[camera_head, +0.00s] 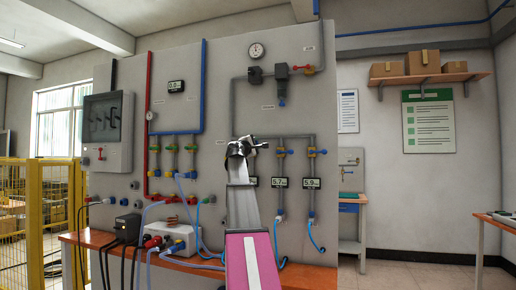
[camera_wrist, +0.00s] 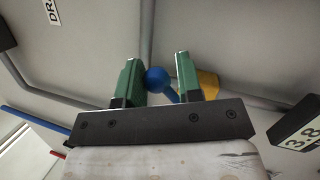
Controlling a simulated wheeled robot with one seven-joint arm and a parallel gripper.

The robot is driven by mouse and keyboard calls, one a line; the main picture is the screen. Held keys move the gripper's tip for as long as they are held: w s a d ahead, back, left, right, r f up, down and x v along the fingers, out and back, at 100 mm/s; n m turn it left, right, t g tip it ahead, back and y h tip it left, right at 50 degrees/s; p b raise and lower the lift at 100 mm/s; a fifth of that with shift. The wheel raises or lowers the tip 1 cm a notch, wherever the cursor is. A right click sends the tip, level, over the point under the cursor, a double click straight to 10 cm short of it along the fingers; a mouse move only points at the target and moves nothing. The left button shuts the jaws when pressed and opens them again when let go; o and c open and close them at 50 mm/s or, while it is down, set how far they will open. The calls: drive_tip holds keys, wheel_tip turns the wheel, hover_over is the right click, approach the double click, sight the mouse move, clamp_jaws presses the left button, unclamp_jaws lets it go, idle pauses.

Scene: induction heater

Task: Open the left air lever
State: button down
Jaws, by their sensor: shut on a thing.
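The left air lever shows in the wrist view as a blue round knob (camera_wrist: 157,79) on a thin blue stem. The stem runs toward a yellow valve body (camera_wrist: 208,84) at the right, partly behind a finger. In the head view my gripper (camera_head: 244,147) is at the left drop of the grey air pipe and hides most of that valve. The lever's exact angle is hard to tell.
Two similar blue-handled air valves, the middle one (camera_head: 281,152) and the right one (camera_head: 312,153), sit close to the right. Digital displays (camera_head: 312,183) hang below them. A red-and-blue pipe group (camera_head: 172,150) is at the left. An orange bench (camera_head: 300,277) with boxes and cables runs below.

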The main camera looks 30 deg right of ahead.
drive_tip(key=n+t, duration=0.1)
drive_tip(key=n, duration=0.1)
drive_tip(key=w+a+r+n+t, duration=0.1)
drive_tip(key=n, duration=0.1)
drive_tip(key=n+t+y, duration=0.1)
drive_tip(key=n, duration=0.1)
drive_tip(key=shift+w+a+r, duration=0.2)
drive_tip(key=shift+w, duration=0.2)
drive_tip(key=shift+w+a+r+n+t+y, duration=0.1)
drive_tip(key=shift+w+a+n+t+y, duration=0.15)
drive_tip(key=shift+n, duration=0.55)
drive_tip(key=shift+w+a+f+n+t+y, duration=0.1)
drive_tip(key=shift+w+a+n+t+y, duration=0.2)
drive_tip(key=shift+n, duration=0.5)
drive_tip(key=shift+w+a+r+n+t+y, duration=0.15)
drive_tip(key=shift+n+t, duration=0.2)
drive_tip(key=shift+n, duration=0.45)
drive_tip(key=c, duration=0.8)
unclamp_jaws()
